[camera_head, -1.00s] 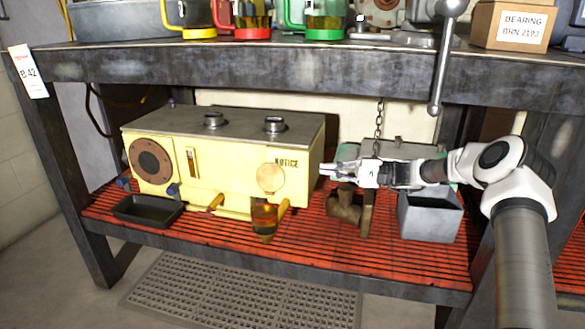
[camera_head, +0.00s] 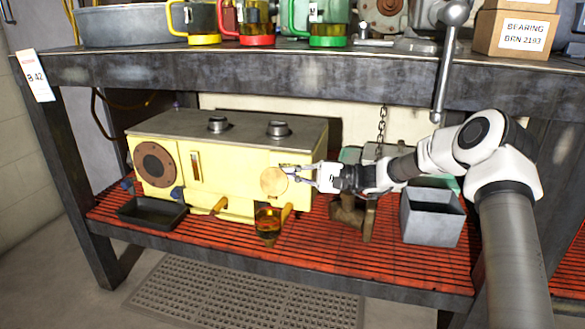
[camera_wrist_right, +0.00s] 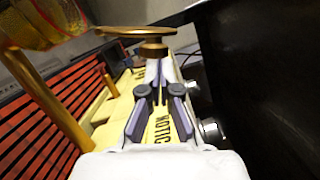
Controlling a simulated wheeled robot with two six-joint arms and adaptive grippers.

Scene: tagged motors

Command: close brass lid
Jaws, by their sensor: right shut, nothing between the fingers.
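The round brass lid (camera_head: 273,181) is on the front face of the yellow machine (camera_head: 232,170), towards its right end. In the right wrist view the lid (camera_wrist_right: 138,31) shows nearly edge-on, with a smaller brass disc (camera_wrist_right: 153,50) beside it. My right gripper (camera_head: 286,172) comes in from the right, shut and empty, with its tips at the lid's right edge. In the wrist view the fingertips (camera_wrist_right: 160,72) point at the smaller disc; I cannot tell whether they touch. My left gripper is not in view.
An amber cup (camera_head: 268,226) hangs below the lid between brass levers. A black tray (camera_head: 150,213) and an open grey bin (camera_head: 430,222) stand on the red slatted shelf (camera_head: 330,262). The upper bench (camera_head: 240,72) lies above the arm.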

